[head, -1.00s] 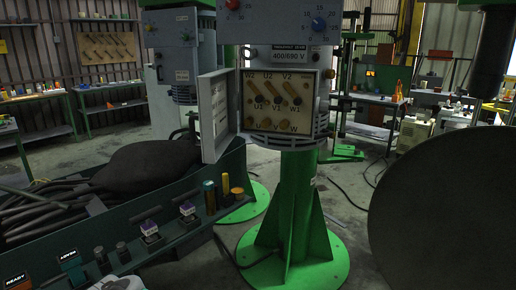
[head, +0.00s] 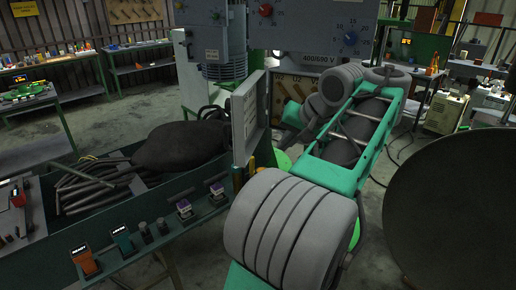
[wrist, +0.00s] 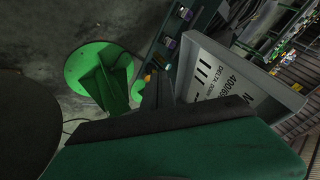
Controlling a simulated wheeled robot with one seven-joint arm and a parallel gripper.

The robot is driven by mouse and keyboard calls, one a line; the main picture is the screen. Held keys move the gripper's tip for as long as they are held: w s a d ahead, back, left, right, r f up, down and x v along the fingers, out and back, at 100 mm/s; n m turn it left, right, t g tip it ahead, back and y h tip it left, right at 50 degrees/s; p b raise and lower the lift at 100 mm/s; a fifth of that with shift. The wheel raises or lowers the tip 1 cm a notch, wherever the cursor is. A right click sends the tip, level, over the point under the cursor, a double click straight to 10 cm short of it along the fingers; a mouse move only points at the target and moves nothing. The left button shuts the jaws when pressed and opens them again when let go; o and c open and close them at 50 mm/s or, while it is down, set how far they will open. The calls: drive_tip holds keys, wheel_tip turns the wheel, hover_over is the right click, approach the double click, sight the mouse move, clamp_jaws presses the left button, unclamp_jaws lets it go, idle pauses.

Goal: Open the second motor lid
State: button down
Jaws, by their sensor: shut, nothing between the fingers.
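The near motor's terminal box (head: 290,95) faces me with its grey lid (head: 249,117) swung open to the left. The lid also shows in the wrist view, its lettered inner face (wrist: 225,75) turned to the camera. My gripper (wrist: 165,122) fills the bottom of the wrist view as a dark green and black shape. It is shut and empty, near the open lid; contact cannot be told. My arm hides most of the terminals in the head view.
A dark green trough (head: 120,225) with black cables and a dark sack lies left of the motors. A large dark disc (head: 450,190) stands at the right. The near motor's green base (wrist: 85,75) is on the floor.

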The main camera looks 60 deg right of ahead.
sight(241, 152)
drive_tip(key=w+f+b, duration=0.2)
drive_tip(key=w+f, duration=0.5)
drive_tip(key=w, duration=0.2)
drive_tip(key=shift+f, duration=0.15)
drive_tip(key=shift+m+h, duration=0.5)
drive_tip(key=shift+m, duration=0.2)
drive_tip(key=w, duration=0.1)
drive_tip(key=w+a+b, duration=0.1)
drive_tip(key=w, duration=0.2)
drive_tip(key=shift+w+a+b, duration=0.3)
drive_tip(key=shift+a+b, duration=0.05)
drive_tip(key=shift+a, duration=0.05)
drive_tip(key=shift+w+d, duration=0.1)
drive_tip(key=shift+w, duration=0.05)
